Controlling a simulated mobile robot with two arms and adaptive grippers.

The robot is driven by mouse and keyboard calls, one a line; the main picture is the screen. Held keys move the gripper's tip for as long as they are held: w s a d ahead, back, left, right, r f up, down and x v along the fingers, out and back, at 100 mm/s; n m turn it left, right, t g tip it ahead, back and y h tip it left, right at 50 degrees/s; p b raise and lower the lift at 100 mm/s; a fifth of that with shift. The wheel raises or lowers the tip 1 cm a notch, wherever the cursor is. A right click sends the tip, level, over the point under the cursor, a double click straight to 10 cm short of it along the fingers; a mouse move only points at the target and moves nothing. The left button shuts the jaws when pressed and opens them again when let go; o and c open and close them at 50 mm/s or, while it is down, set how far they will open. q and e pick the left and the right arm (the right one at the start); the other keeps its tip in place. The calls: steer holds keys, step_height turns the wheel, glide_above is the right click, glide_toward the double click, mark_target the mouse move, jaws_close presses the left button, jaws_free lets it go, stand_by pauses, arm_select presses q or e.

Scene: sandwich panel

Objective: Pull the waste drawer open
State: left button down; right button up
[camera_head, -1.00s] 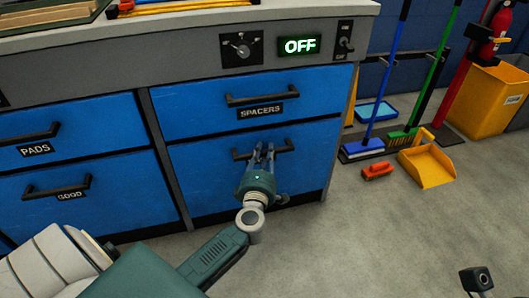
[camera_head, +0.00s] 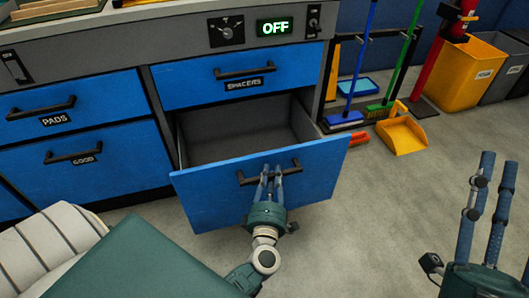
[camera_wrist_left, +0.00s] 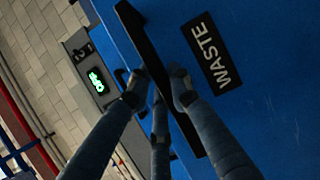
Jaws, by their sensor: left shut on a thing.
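The waste drawer (camera_head: 218,200) is the blue lower drawer under the spacers drawer, and it stands well open. The visible part of its grey inside is empty. My left gripper (camera_head: 270,180) is shut on its dark bar handle (camera_head: 292,165). In the left wrist view the fingers (camera_wrist_left: 158,92) close around the handle (camera_wrist_left: 143,45), beside the WASTE label (camera_wrist_left: 210,53). The gripper hides that label in the head view. My right gripper (camera_head: 496,175) is at the lower right, fingers up and apart, empty and away from the drawers.
The spacers drawer (camera_head: 190,85), pads drawer (camera_head: 85,97) and good drawer (camera_head: 120,165) are shut. A yellow dustpan (camera_head: 403,135), brooms and a yellow bin (camera_head: 465,75) stand at the right. The floor (camera_head: 385,215) right of the open drawer is clear.

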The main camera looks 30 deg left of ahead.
arm_select(q)
steer(key=s+d, duration=0.7)
steer(key=d, duration=0.1)
steer(key=shift+s+d+p, duration=0.15)
steer(key=shift+p, duration=0.3)
arm_select(e)
steer(key=w+f+g+h, duration=0.1)
steer(key=w+f+g, duration=0.2)
steer(key=f, duration=0.2)
steer(key=shift+w+a+f+g, duration=0.15)
steer(key=shift+w+f+g, duration=0.15)
steer(key=shift+w+f, duration=0.1)
arm_select(q)
steer(key=c, duration=1.8)
jaws_free()
steer(key=shift+v, duration=3.7)
